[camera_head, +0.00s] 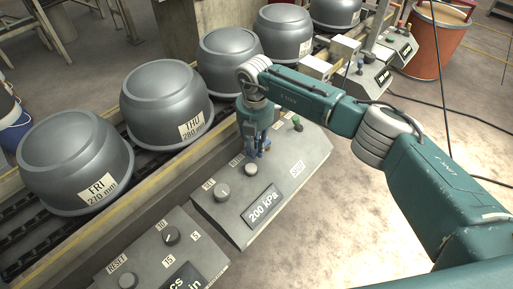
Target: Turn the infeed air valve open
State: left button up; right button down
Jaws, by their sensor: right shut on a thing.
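My right gripper (258,153) points down at the grey control box (228,218) with the 200 kPa display (263,205). It is shut on a small blue part at the box's top, which looks like the valve handle. The fingers hide most of this part, so its turn angle cannot be told. A grey knob (222,190) and another round grey knob (251,169) sit on the same box, left of and below the gripper. My left gripper is not in view.
Several grey drums stand in a row on the conveyor, among them the FRI drum (75,160) and the THU drum (167,103). A second control box (160,255) is at the bottom. An orange bin (437,42) stands at upper right. Bare floor lies below my right arm.

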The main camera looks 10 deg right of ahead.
jog(key=shift+w+r, duration=0.15)
jog(key=c, duration=1.5)
grip_release()
jog(key=shift+c, duration=0.2)
notch_tip(320, 180, up, 12)
